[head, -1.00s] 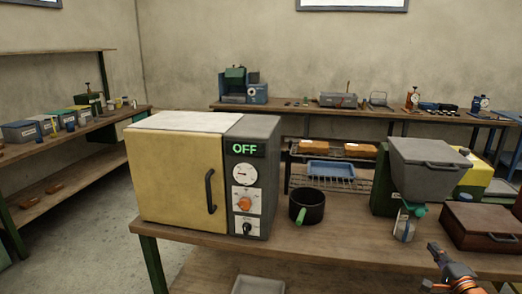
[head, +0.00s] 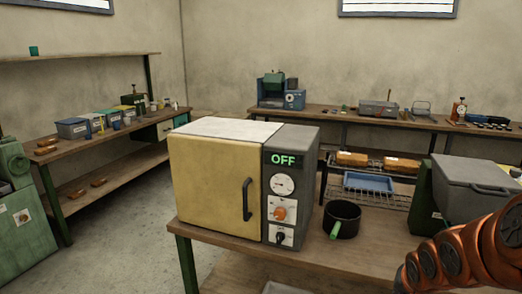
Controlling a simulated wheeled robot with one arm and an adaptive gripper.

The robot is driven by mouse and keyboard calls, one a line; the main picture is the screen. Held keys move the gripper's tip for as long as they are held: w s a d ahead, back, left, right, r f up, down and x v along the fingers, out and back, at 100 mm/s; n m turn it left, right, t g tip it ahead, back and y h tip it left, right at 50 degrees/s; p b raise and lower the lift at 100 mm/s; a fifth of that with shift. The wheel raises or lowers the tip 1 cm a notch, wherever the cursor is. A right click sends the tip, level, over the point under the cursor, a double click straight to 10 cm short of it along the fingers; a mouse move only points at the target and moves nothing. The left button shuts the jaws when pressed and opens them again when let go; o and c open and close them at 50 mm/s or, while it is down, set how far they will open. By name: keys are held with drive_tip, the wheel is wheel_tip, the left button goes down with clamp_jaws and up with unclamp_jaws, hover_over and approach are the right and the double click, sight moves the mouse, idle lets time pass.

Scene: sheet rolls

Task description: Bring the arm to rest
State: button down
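My arm, orange with dark joints, shows at the lower right of the head view. My gripper is outside the picture, so its fingers and anything in them are hidden. The arm is in front of the right part of the near workbench (head: 375,246) and covers part of it.
A yellow oven (head: 213,184) reading OFF stands on the near bench with its door shut. A black pot (head: 342,219) with a green handle is beside it. A grey lidded box (head: 472,188) is at right. A green machine (head: 28,220) stands far left. Open floor lies between.

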drive_tip(key=s+a+r+n+g+y, duration=0.1)
drive_tip(key=s+a+r+n+g, duration=0.2)
drive_tip(key=s+a, duration=0.6)
drive_tip(key=s+a+r+n+g+p, duration=0.1)
drive_tip(key=s+a+r+n+g, duration=0.2)
drive_tip(key=s+a, duration=0.7)
drive_tip(key=s+n+g, duration=0.1)
drive_tip(key=s, duration=0.7)
drive_tip(key=shift+s+a+g+y, duration=0.15)
drive_tip(key=shift+a+g+y, duration=0.15)
drive_tip(key=shift+y, duration=0.1)
drive_tip(key=shift+d, duration=0.2)
